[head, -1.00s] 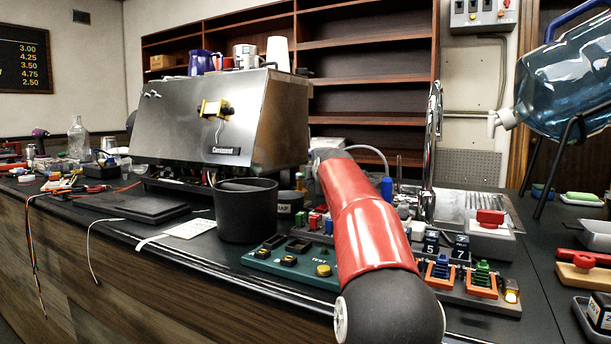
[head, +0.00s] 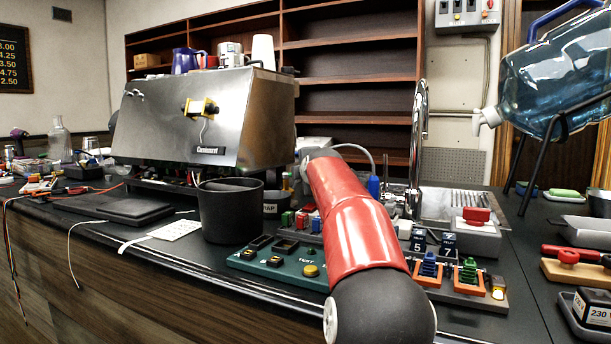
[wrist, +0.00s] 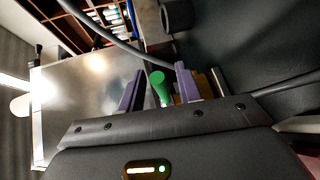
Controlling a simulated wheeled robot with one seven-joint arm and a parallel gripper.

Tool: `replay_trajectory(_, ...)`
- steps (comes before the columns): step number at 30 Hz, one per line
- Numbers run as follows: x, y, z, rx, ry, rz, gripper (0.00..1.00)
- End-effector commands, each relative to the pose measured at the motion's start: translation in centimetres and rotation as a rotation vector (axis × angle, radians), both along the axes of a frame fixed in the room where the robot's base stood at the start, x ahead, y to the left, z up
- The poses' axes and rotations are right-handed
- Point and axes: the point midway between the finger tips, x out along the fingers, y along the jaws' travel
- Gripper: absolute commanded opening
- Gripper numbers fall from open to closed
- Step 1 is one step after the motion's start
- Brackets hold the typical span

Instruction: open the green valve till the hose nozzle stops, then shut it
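A green handle (wrist: 157,84), which looks like the green valve, stands between the two purple fingers of my gripper (wrist: 160,71) in the wrist view. The fingers are apart, with a gap visible on either side of the handle, so my gripper is open around it. A grey hose (wrist: 103,33) runs across the top of the wrist view. I cannot make out its nozzle for certain. In the head view my red arm reaches away and hides my gripper and the green valve. A pale hose (head: 358,149) arcs up behind the arm.
The steel brewer (head: 190,125) stands left of my arm, with a black bin (head: 230,212) in front. A green test panel (head: 285,264) and a board with orange-framed switches (head: 460,283) flank my arm. A tall tap (head: 420,130) rises behind. A water bottle (head: 550,85) leans on a stand at right.

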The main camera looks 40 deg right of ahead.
Motion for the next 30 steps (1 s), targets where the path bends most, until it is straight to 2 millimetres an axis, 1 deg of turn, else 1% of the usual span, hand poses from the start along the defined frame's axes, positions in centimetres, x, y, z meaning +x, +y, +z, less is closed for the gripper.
replay_trajectory(5,-2.3,1.1,0.4,-0.002,-0.001,-0.003,0.34)
replay_trajectory(9,-4.4,2.1,0.9,-0.003,-0.001,-0.004,0.34)
replay_trajectory(12,-5.6,2.7,1.2,-0.001,-0.001,-0.003,0.34)
replay_trajectory(16,-6.4,3.1,1.5,-0.001,0.001,-0.002,0.34)
replay_trajectory(24,-6.6,3.2,1.7,0.001,0.002,0.0,0.34)
replay_trajectory(26,-6.6,3.2,1.7,0.0,0.001,-0.001,0.28)
replay_trajectory(30,-6.7,2.6,2.4,-0.016,-0.034,-0.039,0.09)
